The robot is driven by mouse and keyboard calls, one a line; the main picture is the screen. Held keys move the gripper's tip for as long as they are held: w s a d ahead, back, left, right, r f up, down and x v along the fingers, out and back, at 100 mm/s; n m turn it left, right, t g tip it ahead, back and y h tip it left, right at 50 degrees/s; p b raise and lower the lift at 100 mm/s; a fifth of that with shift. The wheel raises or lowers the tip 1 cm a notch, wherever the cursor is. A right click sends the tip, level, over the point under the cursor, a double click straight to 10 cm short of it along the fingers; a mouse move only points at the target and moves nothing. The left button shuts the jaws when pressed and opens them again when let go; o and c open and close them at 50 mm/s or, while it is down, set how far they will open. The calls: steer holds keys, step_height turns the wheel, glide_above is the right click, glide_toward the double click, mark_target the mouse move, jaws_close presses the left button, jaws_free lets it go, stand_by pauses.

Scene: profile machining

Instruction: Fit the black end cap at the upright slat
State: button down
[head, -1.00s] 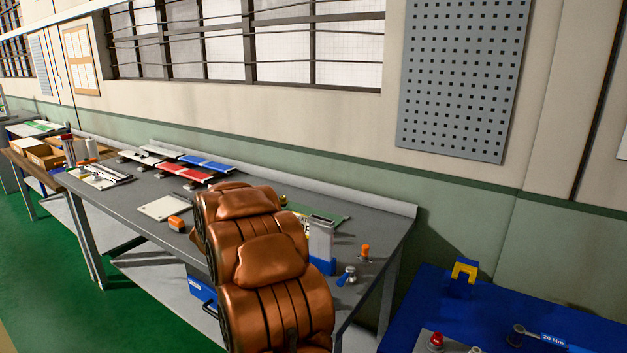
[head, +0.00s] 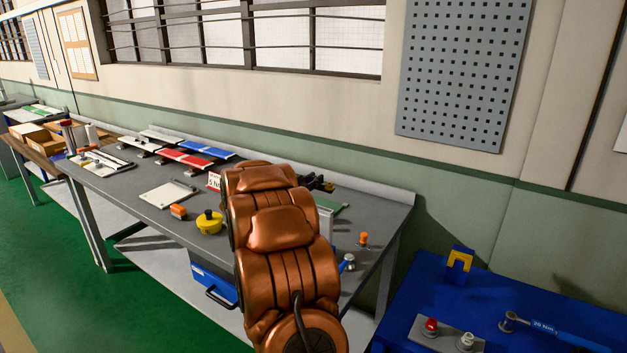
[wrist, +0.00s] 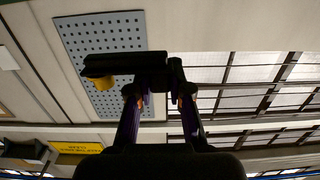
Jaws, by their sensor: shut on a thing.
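My gripper (wrist: 160,88) is shut on a black, bar-shaped piece (wrist: 115,64), which I take to be the end cap. A yellow part (wrist: 97,83) shows beside it in the wrist view. In the head view, my dark gripper (head: 314,182) shows just behind my copper arm, above the bench's right part, with a small yellow spot at its right end. The upright slat (head: 326,228) is a pale grey sliver beside my arm. Its lower part and blue base are hidden by the arm, and the cap is apart from it as far as I can tell.
On the grey bench (head: 135,190) are a yellow round pot (head: 209,222), an orange block (head: 178,212), a white plate (head: 168,194) and red and blue profiles (head: 190,160). An orange-topped peg (head: 363,240) stands near the right end. A blue table (head: 480,300) is at the lower right.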

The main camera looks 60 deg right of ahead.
steer(key=shift+a, duration=0.1)
steer(key=shift+f+b, duration=0.85)
steer(key=shift+f, duration=1.65)
steer(key=shift+p, duration=0.6)
steer(key=shift+f+b, duration=0.5)
steer(key=shift+f, duration=0.6)
steer(key=c, duration=1)
jaws_free()
steer(key=shift+a, duration=0.15)
steer(key=a, duration=1.1)
steer(key=shift+s+a+r, duration=0.25)
steer(key=shift+a+r, duration=0.1)
